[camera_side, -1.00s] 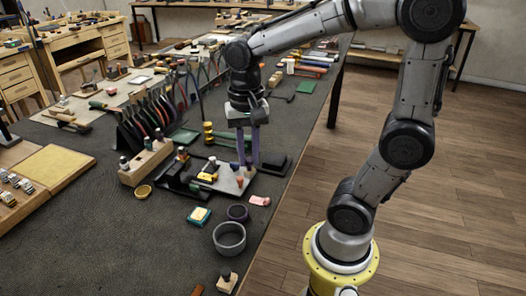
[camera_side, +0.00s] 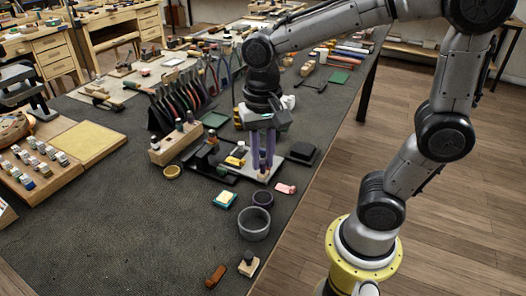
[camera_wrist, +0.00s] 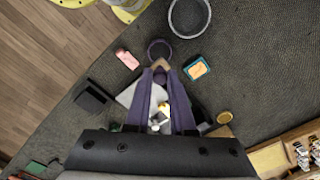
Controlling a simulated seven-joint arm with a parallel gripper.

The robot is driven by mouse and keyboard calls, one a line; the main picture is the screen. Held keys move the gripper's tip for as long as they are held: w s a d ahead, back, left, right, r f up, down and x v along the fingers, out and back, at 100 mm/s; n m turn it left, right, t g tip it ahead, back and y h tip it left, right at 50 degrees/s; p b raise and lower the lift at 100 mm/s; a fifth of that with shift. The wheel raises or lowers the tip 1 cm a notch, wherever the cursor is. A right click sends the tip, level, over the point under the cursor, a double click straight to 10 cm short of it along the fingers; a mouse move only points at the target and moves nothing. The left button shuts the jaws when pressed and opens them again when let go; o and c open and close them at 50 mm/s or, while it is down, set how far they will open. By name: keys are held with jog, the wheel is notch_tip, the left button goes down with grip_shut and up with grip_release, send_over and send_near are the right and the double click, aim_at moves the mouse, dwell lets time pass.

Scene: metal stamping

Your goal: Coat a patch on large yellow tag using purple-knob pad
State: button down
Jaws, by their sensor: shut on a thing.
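My gripper (camera_side: 263,166) points down over the right end of a tray (camera_side: 205,176). Its two long purple fingers are shut on a small tan-brown piece (camera_side: 263,173), which I take for the pad. In the wrist view the fingertips (camera_wrist: 160,66) meet around this brown piece; the fingers hide most of it, and its knob colour cannot be made out. A yellow piece (camera_side: 235,161) lies on the tray left of my fingers; I cannot tell if it is the large yellow tag. A blue-edged square with a pale yellow top (camera_side: 225,199) lies on the mat in front.
A grey ring-shaped bowl (camera_side: 254,224) and a smaller dark purple one (camera_side: 262,199) stand in front of the tray. A pink block (camera_side: 285,188) and a black block (camera_side: 301,152) lie to the right. A wooden holder (camera_side: 172,146) stands left. The front left mat is clear.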

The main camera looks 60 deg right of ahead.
aim_at(263, 172)
jog(key=shift+f, duration=2.3)
jog(key=shift+f, duration=0.8)
dwell(0.9)
jog(key=shift+r, duration=3.6)
jog(key=c, duration=1.5)
grip_release()
grip_shut()
jog(key=shift+f, duration=0.1)
